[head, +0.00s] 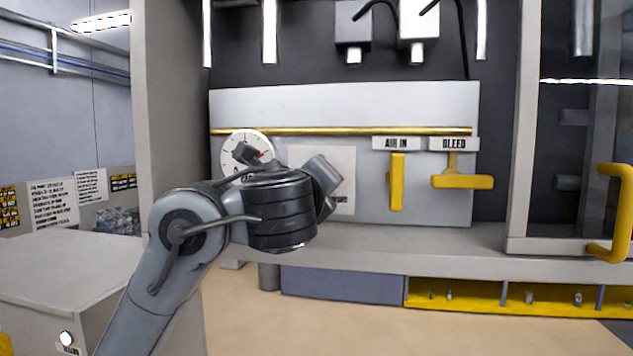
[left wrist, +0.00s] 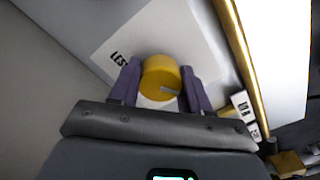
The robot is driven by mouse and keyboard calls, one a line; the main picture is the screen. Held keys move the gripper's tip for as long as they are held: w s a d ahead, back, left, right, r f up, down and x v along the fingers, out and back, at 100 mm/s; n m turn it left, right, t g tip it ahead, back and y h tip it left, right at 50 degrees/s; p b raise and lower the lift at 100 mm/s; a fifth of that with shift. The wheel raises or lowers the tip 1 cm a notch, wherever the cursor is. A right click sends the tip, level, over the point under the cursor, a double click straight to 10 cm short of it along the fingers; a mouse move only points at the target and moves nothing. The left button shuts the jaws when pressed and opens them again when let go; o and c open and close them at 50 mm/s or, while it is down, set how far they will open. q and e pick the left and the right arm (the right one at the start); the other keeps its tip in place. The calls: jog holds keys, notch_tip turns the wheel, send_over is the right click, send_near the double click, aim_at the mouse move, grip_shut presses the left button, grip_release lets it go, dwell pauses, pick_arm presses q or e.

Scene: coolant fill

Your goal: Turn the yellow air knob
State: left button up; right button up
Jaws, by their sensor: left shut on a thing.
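The yellow air knob (left wrist: 160,76) is in the left wrist view, on a pale plate (left wrist: 192,40) with a partly hidden label that begins "LES". A small grey mark shows on the knob's face. My left gripper (left wrist: 160,84) has its two purple fingers on either side of the knob and is shut on it. In the head view my left arm reaches across to the panel, and its wrist hides the knob and the fingertips. The pale plate (head: 346,160) shows partly behind the wrist there. My right gripper is in neither view.
Right of the plate are a vertical yellow handle (head: 397,182) under "AIR IN" and a horizontal yellow handle (head: 462,182) under "BLEED". A round white gauge (head: 234,141) is at the left, partly covered. A brass rail (head: 340,131) runs above; a grey ledge (head: 430,237) lies below.

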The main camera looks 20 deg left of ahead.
pick_arm(q)
jog(key=o, duration=1)
jog(key=shift+o, duration=0.2)
jog(key=shift+s+d, duration=0.1)
jog(key=shift+s+d+b, duration=0.2)
jog(key=shift+s+b, duration=0.15)
jog(key=shift+s, duration=0.15)
jog(key=s+d+b, duration=0.1)
jog(key=s+b, duration=0.3)
jog(key=s, duration=0.5)
jog(key=shift+s+d, duration=0.15)
jog(key=shift+s, duration=0.1)
